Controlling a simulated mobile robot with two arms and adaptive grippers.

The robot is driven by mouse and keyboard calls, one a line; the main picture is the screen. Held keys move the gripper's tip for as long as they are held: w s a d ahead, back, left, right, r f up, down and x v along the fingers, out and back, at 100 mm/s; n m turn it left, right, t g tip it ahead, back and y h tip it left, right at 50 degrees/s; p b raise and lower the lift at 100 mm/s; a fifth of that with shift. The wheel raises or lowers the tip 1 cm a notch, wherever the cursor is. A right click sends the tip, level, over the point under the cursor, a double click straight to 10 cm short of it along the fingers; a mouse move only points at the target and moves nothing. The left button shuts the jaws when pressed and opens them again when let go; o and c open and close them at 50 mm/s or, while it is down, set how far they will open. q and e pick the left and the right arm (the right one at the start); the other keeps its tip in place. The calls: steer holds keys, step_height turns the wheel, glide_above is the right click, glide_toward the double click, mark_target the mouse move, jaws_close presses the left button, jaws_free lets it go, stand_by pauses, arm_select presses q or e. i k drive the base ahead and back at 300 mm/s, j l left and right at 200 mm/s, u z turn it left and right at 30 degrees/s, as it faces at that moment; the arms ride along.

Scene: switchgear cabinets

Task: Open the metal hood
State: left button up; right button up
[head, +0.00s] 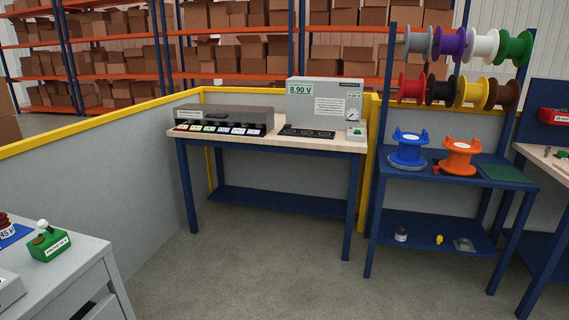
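A long, low grey metal cover (222,113) sits at the left of the wooden-topped workbench (325,145) in the head view. It looks like the metal hood and appears lowered. A dark gap and a row of coloured labels (215,129) show along its front. To its right stands a light grey box (325,101) with a display reading 8.90 V. A flat black panel (306,132) lies in front of that box. Neither of my grippers is in view.
A blue rack (455,165) with coloured spools stands to the right of the bench. A grey cabinet (85,270) with a green block (50,245) is at the near left. A yellow-topped low wall (90,132) runs behind. The floor in front of the bench is clear.

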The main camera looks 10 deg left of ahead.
mark_target(254, 115)
steer(key=i+j+u, duration=0.1)
steer(key=i+u, duration=0.4)
steer(key=i, duration=1.4)
